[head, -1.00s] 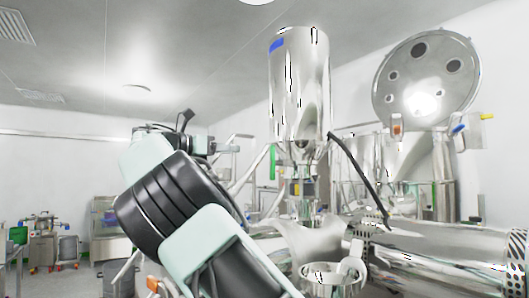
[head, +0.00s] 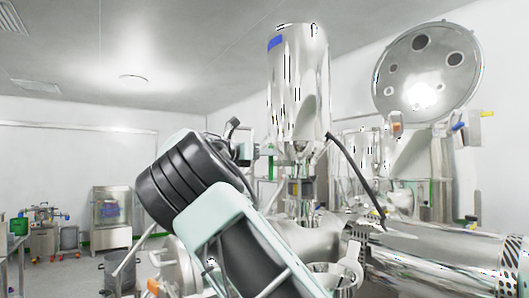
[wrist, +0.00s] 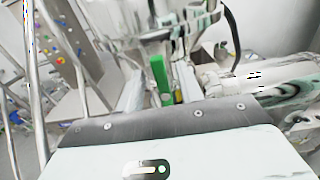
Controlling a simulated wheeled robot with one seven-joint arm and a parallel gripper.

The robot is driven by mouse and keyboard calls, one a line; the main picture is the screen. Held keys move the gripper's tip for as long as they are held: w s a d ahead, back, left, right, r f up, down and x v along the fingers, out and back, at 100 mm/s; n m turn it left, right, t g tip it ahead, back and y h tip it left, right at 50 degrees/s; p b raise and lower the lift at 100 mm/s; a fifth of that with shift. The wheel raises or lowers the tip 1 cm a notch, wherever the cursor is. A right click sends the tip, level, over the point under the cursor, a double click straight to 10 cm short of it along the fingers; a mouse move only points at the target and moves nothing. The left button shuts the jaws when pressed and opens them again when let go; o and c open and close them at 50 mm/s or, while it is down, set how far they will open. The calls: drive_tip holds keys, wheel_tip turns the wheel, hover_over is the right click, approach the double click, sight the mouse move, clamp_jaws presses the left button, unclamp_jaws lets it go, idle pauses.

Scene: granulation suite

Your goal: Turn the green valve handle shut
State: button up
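The green valve handle (wrist: 160,75) stands as a bright green bar in the middle of the wrist view, just below the steel vessel. In the head view a small green piece (head: 271,166) shows beside the vessel's lower outlet, partly behind my gripper. My gripper (wrist: 161,88) has its two pale fingers apart, one to the left and one to the right of the handle in the wrist view. A gap shows on both sides of the handle, and I see no contact. In the head view my gripper (head: 262,150) is small and partly hidden by my wrist.
A tall steel cylinder (head: 298,90) hangs above the outlet. A black hose (head: 355,180) slopes down to its right. A round open lid (head: 428,68) and a large horizontal steel vessel (head: 440,255) fill the right. Steel tubes (wrist: 35,80) run close on the wrist view's left.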

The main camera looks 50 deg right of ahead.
sight(271, 161)
clamp_jaws()
drive_tip(key=shift+f+m+b, duration=0.1)
drive_tip(key=shift+m+b, duration=0.2)
drive_tip(key=shift+b, duration=0.05)
drive_tip(key=m+b, duration=0.3)
drive_tip(key=s+f+m+b, duration=0.1)
drive_tip(key=m+b, duration=0.2)
drive_tip(key=s+m+b, duration=0.1)
drive_tip(key=m+b, duration=0.1)
drive_tip(key=m, duration=0.1)
drive_tip(key=shift+s+a+f+b, duration=0.2)
drive_tip(key=shift+a+b, duration=0.1)
drive_tip(key=shift+b, duration=0.1)
drive_tip(key=m+b, duration=0.2)
drive_tip(key=m, duration=0.1)
drive_tip(key=f+m+b, duration=0.1)
drive_tip(key=b, duration=0.1)
drive_tip(key=shift+s+m, duration=0.3)
drive_tip(key=shift+a+f+m+b, duration=0.1)
drive_tip(key=shift+f+m+b, duration=0.15)
drive_tip(key=shift+m+b, duration=0.6)
drive_tip(key=shift+f+m+b, duration=0.2)
drive_tip(key=shift+m+b, duration=0.4)
drive_tip(key=shift+m, duration=0.45)
